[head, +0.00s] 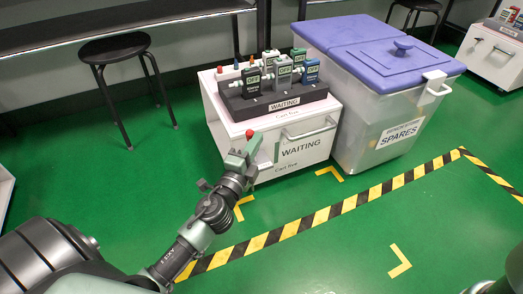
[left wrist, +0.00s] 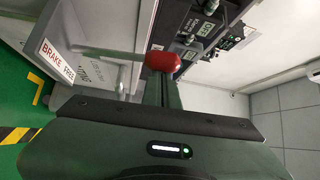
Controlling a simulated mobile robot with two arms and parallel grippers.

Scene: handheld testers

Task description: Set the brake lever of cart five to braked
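Cart five (head: 232,127) is a white cart with a WAITING sign on its front. Its brake lever has a red knob (head: 250,134) near the cart's front left corner. In the left wrist view, the red knob (left wrist: 163,61) sits on a pale grey rod (left wrist: 108,53), beside a BRAKE FREE label (left wrist: 57,62). My left gripper (head: 243,153) is at the lever, with its fingertips right at the knob. In the wrist view the fingers overlap the knob's lower edge; whether they grip it cannot be told. My right gripper is out of view.
A black rack of handheld testers (head: 270,103) stands on the cart. A SPARES bin (head: 365,119) with a purple lid (head: 365,45) stands close on the right. A black stool (head: 113,48) is at the left. Green floor is clear in front, with striped tape (head: 320,215).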

